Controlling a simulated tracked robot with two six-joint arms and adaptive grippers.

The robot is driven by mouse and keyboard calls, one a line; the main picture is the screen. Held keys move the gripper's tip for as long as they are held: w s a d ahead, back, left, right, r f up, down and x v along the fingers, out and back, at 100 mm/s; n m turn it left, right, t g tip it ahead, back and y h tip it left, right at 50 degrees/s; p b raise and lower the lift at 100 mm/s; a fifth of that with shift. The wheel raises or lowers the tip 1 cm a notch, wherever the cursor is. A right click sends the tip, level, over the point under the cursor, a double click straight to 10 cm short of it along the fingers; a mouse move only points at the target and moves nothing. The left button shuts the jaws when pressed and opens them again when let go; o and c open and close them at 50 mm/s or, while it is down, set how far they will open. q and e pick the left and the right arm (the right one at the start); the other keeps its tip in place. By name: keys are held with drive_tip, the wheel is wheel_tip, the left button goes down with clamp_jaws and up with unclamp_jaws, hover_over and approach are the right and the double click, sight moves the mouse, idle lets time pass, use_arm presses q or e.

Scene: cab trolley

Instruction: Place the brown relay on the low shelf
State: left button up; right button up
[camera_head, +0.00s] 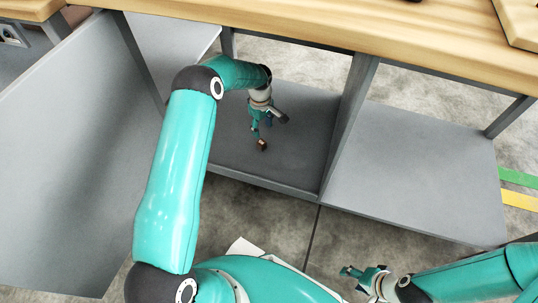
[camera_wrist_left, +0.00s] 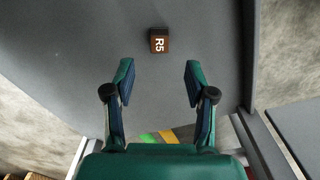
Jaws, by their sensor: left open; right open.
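The brown relay (camera_head: 262,145) is a small block resting on the dark grey low shelf (camera_head: 235,160) under the wooden worktop. In the left wrist view the relay (camera_wrist_left: 159,41) shows the white label "R5" and lies on the bare shelf surface (camera_wrist_left: 90,35), ahead of the fingertips. My left gripper (camera_head: 266,124) reaches in over the shelf. In the wrist view its two fingers (camera_wrist_left: 159,75) are spread with nothing between them, apart from the relay. My right gripper (camera_head: 366,278) is open and empty in front of the shelves, low in the head view.
A grey upright panel (camera_head: 349,125) divides the relay's shelf from an empty lighter grey shelf (camera_head: 420,175) on the right. The wooden worktop (camera_head: 330,25) overhangs both shelves. A large grey panel (camera_head: 75,150) stands at the left. The shelf around the relay is clear.

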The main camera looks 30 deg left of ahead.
use_arm(q)
drive_tip(key=s+d+f+m, duration=0.1)
drive_tip(key=d, duration=0.2)
drive_tip(key=s+d+f+m+h, duration=0.1)
drive_tip(key=s+d+f+m, duration=0.1)
drive_tip(key=d, duration=0.1)
drive_tip(key=s+d+f+m+h, duration=0.1)
drive_tip(key=s+d, duration=0.1)
drive_tip(key=d, duration=0.1)
drive_tip(key=shift+s+d+f+m, duration=0.2)
drive_tip(key=shift+d+f+m, duration=0.1)
drive_tip(key=shift+d+f, duration=0.1)
drive_tip(key=s+d+m+h, duration=0.1)
drive_tip(key=s+d+m, duration=0.3)
drive_tip(key=s, duration=0.7)
drive_tip(key=s+d+m, duration=0.5)
drive_tip(key=s+d, duration=0.4)
drive_tip(key=s, duration=0.2)
drive_tip(key=shift+s+d+t+h, duration=0.15)
drive_tip(key=shift+s+t+h, duration=0.15)
drive_tip(key=shift+s+h, duration=0.1)
